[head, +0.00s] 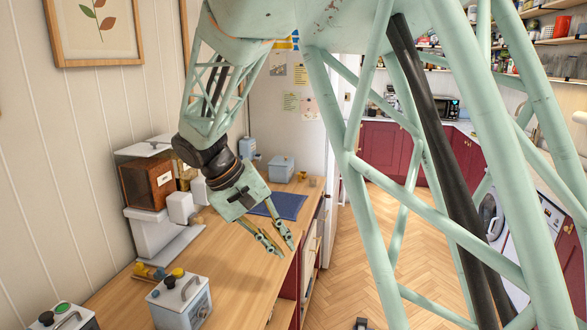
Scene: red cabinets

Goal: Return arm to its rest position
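My gripper (277,241) hangs at the end of my pale green arm, above the right edge of the wooden counter (232,283). Its two fingers point down and to the right. They are apart with a narrow gap between them, and I see nothing held there. The arm comes down from the top of the picture and bends at a dark wrist joint.
On the counter stand a wooden box in a white machine (150,182), a blue mat (277,205), a light blue box (281,168) and a grey box with a handle (180,300). Red cabinets (386,150) stand behind.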

